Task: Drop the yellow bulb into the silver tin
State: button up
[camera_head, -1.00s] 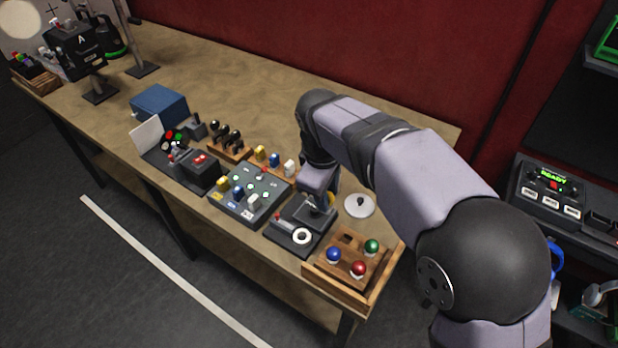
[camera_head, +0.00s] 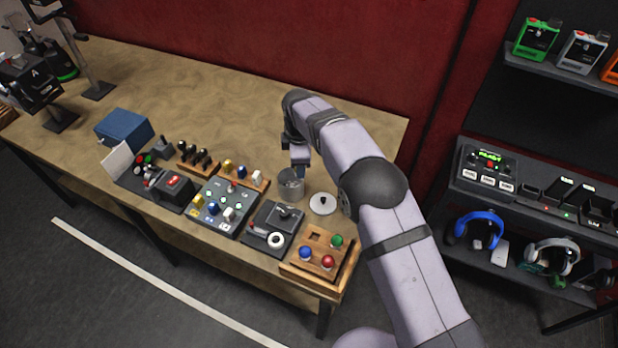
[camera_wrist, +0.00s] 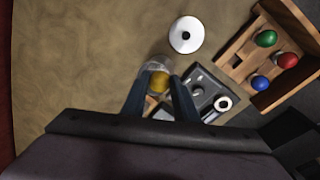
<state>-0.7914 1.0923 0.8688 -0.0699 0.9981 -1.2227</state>
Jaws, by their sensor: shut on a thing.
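The yellow bulb (camera_wrist: 158,81) sits between my fingertips in the wrist view, and my gripper (camera_wrist: 158,88) is shut on it. The silver tin (camera_head: 291,190) stands open on the bench in the head view, with its rim facing up. My gripper (camera_head: 299,168) is just above and behind the tin there, and the bulb is hidden. In the wrist view the tin (camera_wrist: 156,62) lies beyond the bulb, which covers part of it. I cannot tell the height between bulb and rim.
A round pale lid (camera_head: 323,205) with a dark knob lies right of the tin. A wooden rack (camera_head: 322,278) holds red, blue and green bulbs. A dark device with a lever (camera_head: 280,214) and a button panel (camera_head: 222,206) are near. The bench behind is clear.

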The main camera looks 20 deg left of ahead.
jog(key=n, duration=0.1)
jog(key=w+a+n, duration=0.1)
jog(key=shift+a+r+n, duration=0.15)
jog(key=shift+r+n, duration=0.15)
jog(key=shift+r, duration=0.1)
jog(key=shift+a+r+n+g+y, duration=0.1)
jog(key=shift+a+n+g+y, duration=0.1)
jog(key=shift+n, duration=0.6)
jog(key=shift+a+n+g+y, duration=0.1)
jog(key=shift+n+g+y, duration=0.1)
jog(key=shift+n, duration=0.6)
jog(key=shift+d, duration=0.1)
notch_tip(320, 180, down, 6)
jog(key=b, duration=0.4)
jog(key=o, duration=1.1)
